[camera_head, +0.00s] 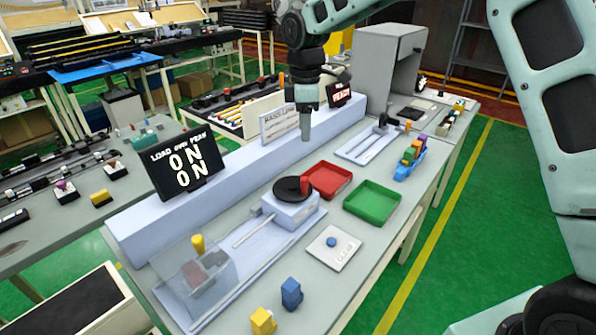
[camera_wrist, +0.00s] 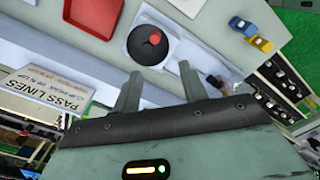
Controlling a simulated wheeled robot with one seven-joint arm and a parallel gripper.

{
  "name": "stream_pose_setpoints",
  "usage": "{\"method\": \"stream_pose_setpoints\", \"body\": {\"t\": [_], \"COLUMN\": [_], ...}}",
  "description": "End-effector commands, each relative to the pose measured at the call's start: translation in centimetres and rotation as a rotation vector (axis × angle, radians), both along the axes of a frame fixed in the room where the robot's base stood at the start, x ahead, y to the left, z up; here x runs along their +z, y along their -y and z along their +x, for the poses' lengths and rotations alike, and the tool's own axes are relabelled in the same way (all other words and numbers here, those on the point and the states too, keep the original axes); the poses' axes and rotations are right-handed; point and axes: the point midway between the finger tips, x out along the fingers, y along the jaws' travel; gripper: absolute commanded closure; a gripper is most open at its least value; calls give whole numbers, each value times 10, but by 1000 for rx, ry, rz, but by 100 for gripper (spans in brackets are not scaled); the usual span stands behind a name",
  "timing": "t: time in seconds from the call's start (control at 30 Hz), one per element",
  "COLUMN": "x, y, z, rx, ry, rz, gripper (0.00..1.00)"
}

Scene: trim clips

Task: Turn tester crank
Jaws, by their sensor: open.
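The tester crank is a black disc (camera_head: 287,191) with a red upright knob (camera_head: 304,186), on top of a pale box (camera_head: 297,210) on the bench. In the wrist view the black disc (camera_wrist: 140,49) and its red knob (camera_wrist: 154,38) lie beyond my fingertips. My gripper (camera_head: 305,137) points down above the bench, higher than the crank and apart from it. In the wrist view its two fingers (camera_wrist: 158,78) are spread with nothing between them.
A red tray (camera_head: 345,192) and a green tray (camera_head: 388,213) sit right of the crank. A display (camera_head: 187,167) reads "ON ON". A clear cover (camera_head: 218,267), a blue button plate (camera_head: 345,254), a blue clip (camera_head: 291,294) and a yellow clip (camera_head: 262,322) are nearer the front.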

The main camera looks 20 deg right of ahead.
Motion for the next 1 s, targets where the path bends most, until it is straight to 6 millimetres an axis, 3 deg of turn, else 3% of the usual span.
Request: {"method": "stream_pose_setpoints", "body": {"t": [0.27, 0.8, 1.0], "x": [-19, -127, -158], "y": [7, 6, 6], "z": [8, 7, 8], "rx": [15, 14, 14], "ry": [-3, -4, -1], "rz": [-4, -2, -3], "gripper": [57, 57, 57]}}
